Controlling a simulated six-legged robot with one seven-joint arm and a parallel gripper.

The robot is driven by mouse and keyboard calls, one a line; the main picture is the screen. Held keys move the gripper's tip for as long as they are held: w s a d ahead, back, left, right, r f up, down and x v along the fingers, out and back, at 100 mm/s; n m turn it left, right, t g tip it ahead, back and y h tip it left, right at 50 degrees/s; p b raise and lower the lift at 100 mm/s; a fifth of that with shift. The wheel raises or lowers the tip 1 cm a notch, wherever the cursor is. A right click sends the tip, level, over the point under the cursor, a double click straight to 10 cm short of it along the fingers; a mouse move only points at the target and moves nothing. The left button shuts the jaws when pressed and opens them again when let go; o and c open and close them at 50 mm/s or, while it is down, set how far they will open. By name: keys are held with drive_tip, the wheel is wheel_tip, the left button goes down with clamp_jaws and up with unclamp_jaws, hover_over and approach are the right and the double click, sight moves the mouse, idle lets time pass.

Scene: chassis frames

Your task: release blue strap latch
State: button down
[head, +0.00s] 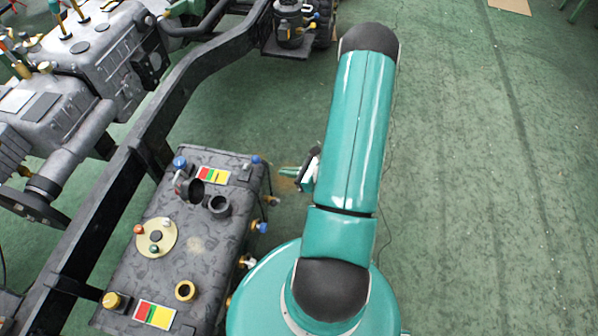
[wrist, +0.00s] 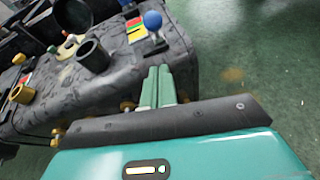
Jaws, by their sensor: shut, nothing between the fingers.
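The dark grey tank (head: 200,250) lies beside the chassis rail in the head view. At its upper right corner is a small blue knob (head: 255,159), which looks like the strap latch. A blue ball on a dark mount, apparently the same latch (wrist: 152,19), stands beyond my fingers in the wrist view. My gripper (head: 284,171) is just right of that corner in the head view, partly hidden by my arm. In the wrist view my green fingers (wrist: 159,72) are together and empty, pointing at the tank's side. They appear apart from the blue ball.
Another blue ball (head: 180,162) sits at the tank's far top corner. Brass fittings (head: 247,262) line the near side. Green floor to the right is clear.

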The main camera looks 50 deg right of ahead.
sight(253, 162)
drive_tip(key=w+a, duration=0.2)
drive_tip(key=w, duration=0.4)
drive_tip(key=shift+r, duration=0.25)
drive_tip(key=shift+a, duration=0.1)
drive_tip(key=shift+w+r, duration=0.1)
drive_tip(key=shift+r, duration=0.05)
